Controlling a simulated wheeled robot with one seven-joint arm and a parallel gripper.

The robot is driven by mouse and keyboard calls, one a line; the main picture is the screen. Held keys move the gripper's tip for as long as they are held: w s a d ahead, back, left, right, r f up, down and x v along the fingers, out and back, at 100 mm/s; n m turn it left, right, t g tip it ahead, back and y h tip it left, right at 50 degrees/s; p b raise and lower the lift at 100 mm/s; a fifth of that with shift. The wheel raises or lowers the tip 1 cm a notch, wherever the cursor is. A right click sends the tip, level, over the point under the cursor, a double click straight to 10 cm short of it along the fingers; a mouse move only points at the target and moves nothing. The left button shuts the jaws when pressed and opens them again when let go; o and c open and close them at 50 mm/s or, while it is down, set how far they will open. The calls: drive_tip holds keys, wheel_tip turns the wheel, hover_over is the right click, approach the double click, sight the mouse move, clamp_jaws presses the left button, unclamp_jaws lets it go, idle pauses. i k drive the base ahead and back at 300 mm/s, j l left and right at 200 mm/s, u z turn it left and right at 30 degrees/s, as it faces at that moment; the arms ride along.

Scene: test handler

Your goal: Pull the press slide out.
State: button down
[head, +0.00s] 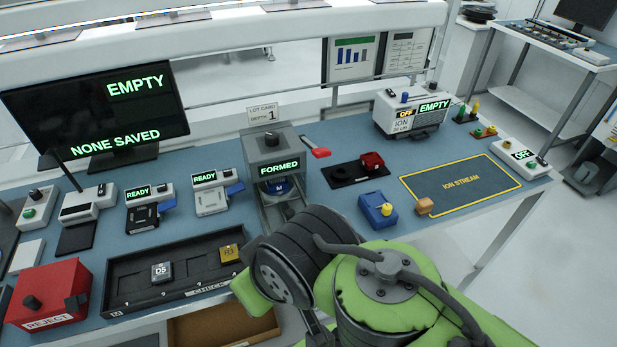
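The press (270,146) is a grey box at the back middle of the bench, with a dark knob on top and a display reading FORMED. A red-handled lever (318,152) sticks out on its right side. A blue round piece (279,187) marked M sits in the press opening. The press slide (268,215) shows as a pale rail running forward under it. Its front end is hidden behind my arm. My green and dark grey arm fills the lower middle, in front of the press. My gripper cannot be made out; the arm links hide that area.
Left of the press stand two units reading READY (210,195). A black CHECK tray (190,290) with small blocks and a red REJECT box (48,297) lie front left. Right are a blue block (374,211) with a yellow knob and the marked ION STREAM area (460,187).

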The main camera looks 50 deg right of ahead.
sight(282, 198)
drive_tip(key=l+z, duration=0.1)
drive_tip(key=z, duration=0.8)
drive_tip(key=j+u, duration=0.55)
